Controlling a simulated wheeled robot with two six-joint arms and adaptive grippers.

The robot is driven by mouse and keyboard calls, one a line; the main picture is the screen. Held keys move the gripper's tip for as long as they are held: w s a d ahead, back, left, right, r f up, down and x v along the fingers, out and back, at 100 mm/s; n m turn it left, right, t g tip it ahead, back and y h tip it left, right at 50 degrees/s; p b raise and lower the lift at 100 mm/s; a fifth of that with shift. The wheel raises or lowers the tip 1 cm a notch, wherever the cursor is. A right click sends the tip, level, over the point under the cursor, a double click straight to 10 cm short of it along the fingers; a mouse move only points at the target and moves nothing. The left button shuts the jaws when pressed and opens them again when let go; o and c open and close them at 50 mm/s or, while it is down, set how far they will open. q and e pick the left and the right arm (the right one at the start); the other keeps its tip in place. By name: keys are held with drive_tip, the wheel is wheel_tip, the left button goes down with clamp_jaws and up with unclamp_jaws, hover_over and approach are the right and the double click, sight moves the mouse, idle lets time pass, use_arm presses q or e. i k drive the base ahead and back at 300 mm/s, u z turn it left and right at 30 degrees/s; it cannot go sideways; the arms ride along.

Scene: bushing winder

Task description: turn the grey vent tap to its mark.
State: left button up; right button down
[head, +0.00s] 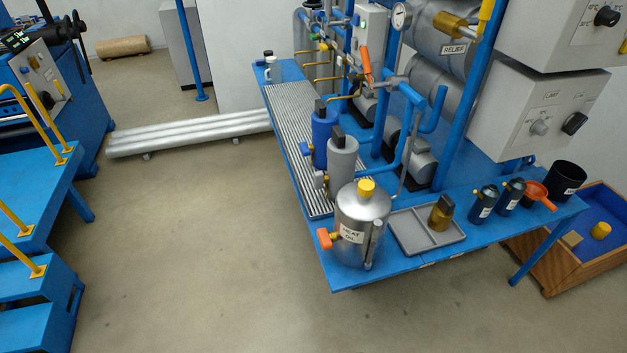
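No part that I can surely name as the grey vent tap stands out; its label and mark are not readable. The blue pipe rig at the back centre carries an orange lever (365,60), with a grey fitting (394,82) on the pipe just below and right of it. A small green knob (314,37) sits among small fittings at the rig's far left. Neither of my grippers is in view.
A blue bench (400,267) holds a metal can (360,228), a grey cylinder (342,158), a blue cylinder (324,128), a grey tray (408,236) and dark cups. A wooden crate (560,280) stands at right, blue steps (35,285) at left. Floor (200,220) between is clear.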

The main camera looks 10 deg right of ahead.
sight(319, 179)
drive_tip(key=z, duration=0.4)
drive_tip(key=k, duration=0.4)
drive_tip(key=u, duration=0.35)
drive_tip(key=i, duration=1.35)
drive_tip(key=z, duration=0.75)
